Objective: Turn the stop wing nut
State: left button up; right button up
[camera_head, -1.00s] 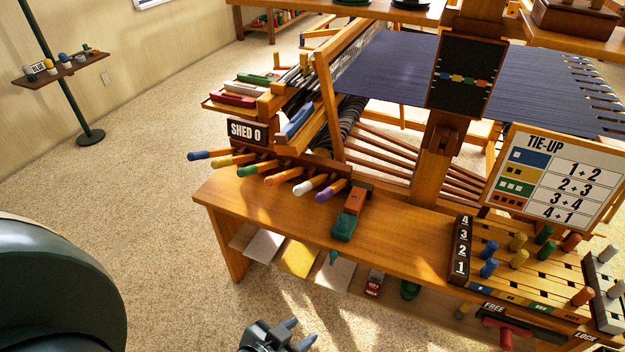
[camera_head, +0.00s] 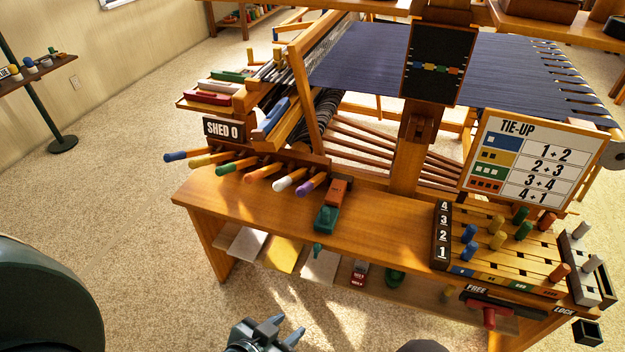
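I cannot make out a wing nut for certain in this view. The loom bench (camera_head: 390,233) carries a red lever (camera_head: 489,313) on its front right, between the labels FREE and LOCK. My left gripper (camera_head: 285,331) is at the bottom edge, low in front of the bench and apart from it. Its two fingers are spread with a gap between them, and it holds nothing visible. My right gripper is not in view.
Cards and small items lie on the lower shelf.

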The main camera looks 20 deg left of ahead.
aim_at(318, 247)
jog(key=i+l+u, duration=0.2)
jog(key=u, duration=0.2)
jog(key=i+l+u, duration=0.15)
jog(key=u, duration=0.25)
jog(key=i+l+u, duration=0.1)
jog(key=l+u, duration=0.25)
